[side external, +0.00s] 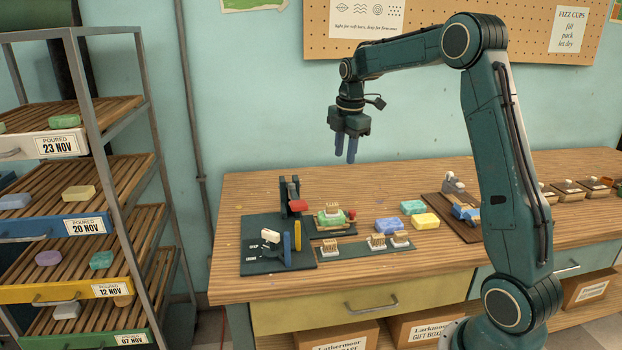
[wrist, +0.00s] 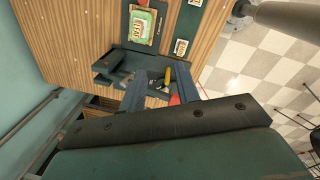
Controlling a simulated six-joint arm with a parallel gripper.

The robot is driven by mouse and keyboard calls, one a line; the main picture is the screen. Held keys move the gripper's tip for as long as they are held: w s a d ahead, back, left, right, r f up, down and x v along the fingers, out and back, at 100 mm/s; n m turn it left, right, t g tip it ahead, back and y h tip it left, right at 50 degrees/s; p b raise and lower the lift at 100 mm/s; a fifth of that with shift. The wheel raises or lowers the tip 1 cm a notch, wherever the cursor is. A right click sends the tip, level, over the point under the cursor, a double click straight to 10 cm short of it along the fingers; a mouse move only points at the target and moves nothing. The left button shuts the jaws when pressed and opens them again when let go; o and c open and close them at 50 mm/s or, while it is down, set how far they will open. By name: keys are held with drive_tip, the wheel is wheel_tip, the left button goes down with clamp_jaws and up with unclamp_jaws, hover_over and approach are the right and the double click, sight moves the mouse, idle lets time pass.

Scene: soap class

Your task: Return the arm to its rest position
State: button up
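My arm reaches left over the workbench (side external: 245,205) in the side view. My gripper (side external: 345,156) hangs high above the bench's back part, with its fingers pointing down. It touches nothing. In the wrist view my gripper (wrist: 162,72) shows two blue fingers apart with a clear gap between them and nothing held. No marker of a rest position is visible.
Blue (side external: 389,225), teal and yellow soaps lie to the right. A soap rack (side external: 90,190) stands left; a pegboard (side external: 440,35) hangs behind. Air around my gripper is clear.

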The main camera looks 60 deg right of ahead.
drive_tip(key=s+a+r+m+t, duration=0.1)
drive_tip(key=s+a+r+m, duration=0.3)
drive_tip(key=a, duration=0.4)
drive_tip(key=s+a+r+m+t, duration=0.1)
drive_tip(key=s+a+r+m, duration=0.2)
drive_tip(key=s+a, duration=0.45)
drive_tip(key=s+a+f+m+t, duration=0.2)
drive_tip(key=s+a+m, duration=0.5)
drive_tip(key=s, duration=0.7)
drive_tip(key=shift+a+f+t+y, duration=0.3)
drive_tip(key=shift+a+f, duration=0.5)
drive_tip(key=shift+a, duration=0.35)
drive_tip(key=shift+w, duration=0.1)
